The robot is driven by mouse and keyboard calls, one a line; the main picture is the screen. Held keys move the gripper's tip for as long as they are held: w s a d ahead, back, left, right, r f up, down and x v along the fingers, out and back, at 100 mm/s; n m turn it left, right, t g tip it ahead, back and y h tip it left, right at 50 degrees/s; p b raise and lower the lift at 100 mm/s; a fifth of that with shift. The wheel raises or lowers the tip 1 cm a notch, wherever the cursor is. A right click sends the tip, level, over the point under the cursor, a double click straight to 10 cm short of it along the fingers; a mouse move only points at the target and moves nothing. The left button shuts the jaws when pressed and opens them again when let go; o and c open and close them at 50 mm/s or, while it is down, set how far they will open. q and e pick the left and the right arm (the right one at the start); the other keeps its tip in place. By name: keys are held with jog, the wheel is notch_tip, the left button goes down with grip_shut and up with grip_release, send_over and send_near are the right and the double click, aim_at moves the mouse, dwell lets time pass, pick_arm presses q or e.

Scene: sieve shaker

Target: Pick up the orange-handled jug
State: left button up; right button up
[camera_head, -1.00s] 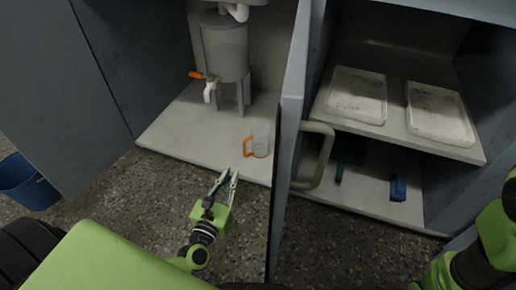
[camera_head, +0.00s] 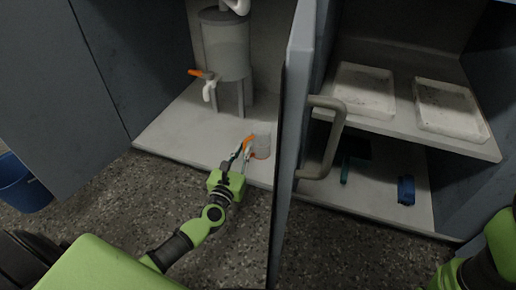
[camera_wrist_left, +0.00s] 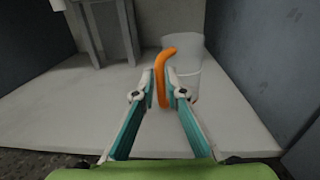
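The jug (camera_head: 263,144) is clear with an orange handle (camera_head: 248,141) on its left side. It stands upright on the pale cabinet floor near the front edge. In the left wrist view the jug (camera_wrist_left: 188,72) is beyond my fingers, with its handle (camera_wrist_left: 162,90) towards me. My left gripper (camera_head: 241,154) is at the handle. In the left wrist view its two fingertips (camera_wrist_left: 160,77) stand on either side of the handle, apart, with small gaps; I see no clear grip. My right arm shows at the lower right, but its gripper is out of view.
A tank (camera_head: 225,48) with an orange-levered tap (camera_head: 208,88) stands behind the jug. A cabinet door (camera_head: 291,120) with a grey handle is close on the right. Two white trays (camera_head: 364,91) lie on the right shelf. A blue bucket (camera_head: 24,186) is at far left.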

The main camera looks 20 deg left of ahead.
pick_arm(q)
jog(key=shift+w+a, duration=0.1)
jog(key=shift+w, duration=0.75)
grip_shut()
jog(key=shift+r, duration=0.1)
